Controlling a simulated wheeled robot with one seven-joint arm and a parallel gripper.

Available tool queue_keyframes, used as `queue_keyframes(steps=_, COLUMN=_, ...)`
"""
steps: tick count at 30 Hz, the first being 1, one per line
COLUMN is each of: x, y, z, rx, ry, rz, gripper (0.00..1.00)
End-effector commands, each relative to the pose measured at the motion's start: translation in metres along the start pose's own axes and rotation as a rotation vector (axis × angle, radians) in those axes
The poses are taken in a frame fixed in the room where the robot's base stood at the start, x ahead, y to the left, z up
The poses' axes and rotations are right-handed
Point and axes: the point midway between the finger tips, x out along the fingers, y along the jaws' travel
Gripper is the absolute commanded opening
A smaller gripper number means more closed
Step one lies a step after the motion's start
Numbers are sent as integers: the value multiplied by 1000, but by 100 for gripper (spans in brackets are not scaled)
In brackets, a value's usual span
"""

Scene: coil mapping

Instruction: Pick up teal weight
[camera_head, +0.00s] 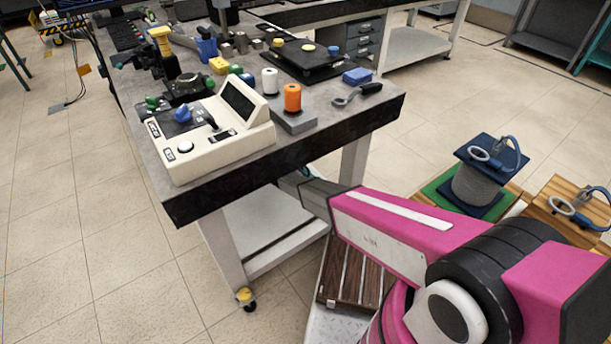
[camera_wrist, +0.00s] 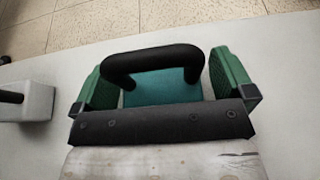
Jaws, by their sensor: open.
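The teal weight (camera_wrist: 160,90) shows in the wrist view, a teal block with a black arched handle on a pale grey surface. My gripper (camera_wrist: 162,72) is open, with one green-padded finger to the left of the weight and one to the right. The handle and the teal body lie between the fingers. I cannot tell whether either pad touches the weight. The black gripper bar hides its near part. In the head view my pink arm reaches toward the workbench's lower right side. The gripper's fingertips and the weight are hidden there.
A pale grey weight with a black handle (camera_wrist: 28,102) stands just left of my gripper. In the head view, the workbench (camera_head: 180,208) holds a beige console (camera_head: 205,138), spools and tools. Its lower shelf (camera_head: 265,225) lies beneath. Wooden pallets with coils stand at right.

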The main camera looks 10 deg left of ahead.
Motion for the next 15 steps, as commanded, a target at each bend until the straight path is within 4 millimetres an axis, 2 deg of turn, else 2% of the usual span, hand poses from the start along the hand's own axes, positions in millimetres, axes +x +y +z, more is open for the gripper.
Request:
queue_keyframes(steps=5, x=0, y=0, z=0, rx=0, ry=0, rz=1, gripper=100)
queue_keyframes(steps=12, x=0, y=0, z=0, rx=0, ry=0, rz=0, gripper=22)
queue_keyframes(steps=13, x=0, y=0, z=0, rx=0, ry=0, rz=0, gripper=14)
queue_keyframes(steps=15, x=-1, y=0, z=2, rx=-1, ry=-3, rz=1, gripper=14)
